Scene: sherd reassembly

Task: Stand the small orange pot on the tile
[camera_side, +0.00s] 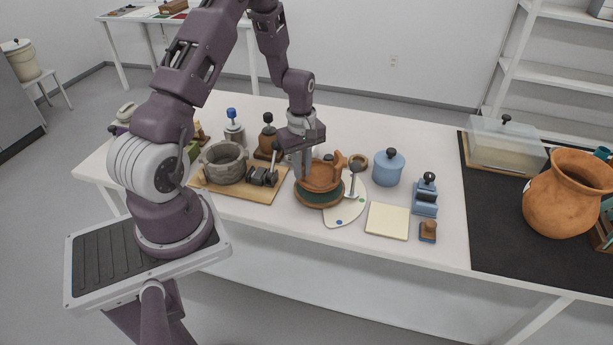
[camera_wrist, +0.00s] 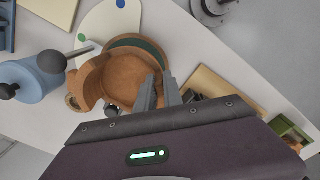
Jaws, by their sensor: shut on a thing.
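The small orange pot (camera_side: 322,178) is a low, open terracotta vessel with one part of its wall standing higher. It is at or just above a round brown stand with a dark green top (camera_side: 319,200); I cannot tell if they touch. My gripper (camera_side: 302,172) points down at the pot's left side, shut on its wall. In the wrist view the fingers (camera_wrist: 160,88) meet the near right edge of the pot (camera_wrist: 122,78). The pale cream square tile (camera_side: 388,220) lies bare on the table to the right; its corner shows in the wrist view (camera_wrist: 55,10).
A white palette (camera_side: 345,211) with coloured dots lies between stand and tile. A blue lidded jar (camera_side: 388,168), a blue stamp-like block (camera_side: 425,195) and a small brown block (camera_side: 428,232) stand near the tile. A wooden board (camera_side: 245,193) with a grey mortar (camera_side: 223,163) is left.

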